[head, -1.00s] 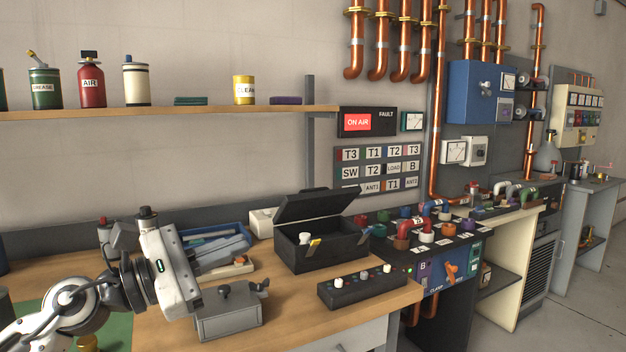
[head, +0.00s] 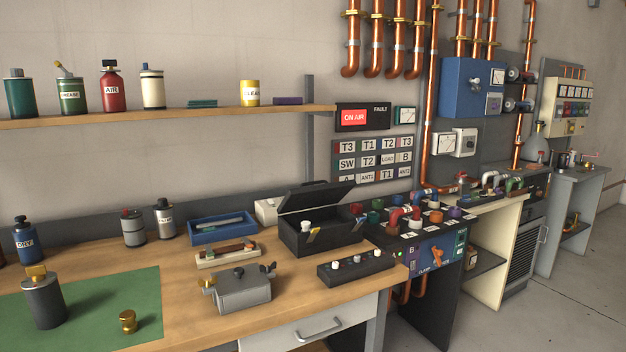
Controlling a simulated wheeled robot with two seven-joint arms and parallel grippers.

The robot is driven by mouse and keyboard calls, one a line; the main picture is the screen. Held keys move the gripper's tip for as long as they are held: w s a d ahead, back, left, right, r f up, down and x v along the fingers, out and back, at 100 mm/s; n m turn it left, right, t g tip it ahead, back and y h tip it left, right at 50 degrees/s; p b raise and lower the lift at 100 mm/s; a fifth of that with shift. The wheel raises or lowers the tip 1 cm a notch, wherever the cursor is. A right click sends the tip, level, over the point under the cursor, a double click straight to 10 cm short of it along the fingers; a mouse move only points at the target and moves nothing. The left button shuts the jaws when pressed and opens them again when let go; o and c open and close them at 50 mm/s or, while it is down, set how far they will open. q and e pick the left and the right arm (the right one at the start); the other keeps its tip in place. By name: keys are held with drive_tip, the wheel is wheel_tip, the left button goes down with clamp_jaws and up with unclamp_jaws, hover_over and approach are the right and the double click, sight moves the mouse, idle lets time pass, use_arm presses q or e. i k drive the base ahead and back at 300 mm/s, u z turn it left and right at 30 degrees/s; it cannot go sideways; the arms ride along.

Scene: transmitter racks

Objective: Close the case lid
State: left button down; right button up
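The black case (head: 312,238) stands on the wooden workbench, right of the middle. Its lid (head: 316,200) is hinged at the back and stands raised at a slant, so the case is open. A white knob and a yellow piece show at the front of the case. The inside is mostly dark and hidden. Neither of my grippers shows in the head view.
A grey metal box (head: 241,292) and a black box with white knobs (head: 355,267) stand in front of the case. A green mat (head: 90,300) holds a dark canister (head: 43,300) and a brass knob.

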sight(313, 197)
drive_tip(key=u, duration=0.2)
drive_tip(key=i, duration=0.85)
drive_tip(key=z, duration=0.85)
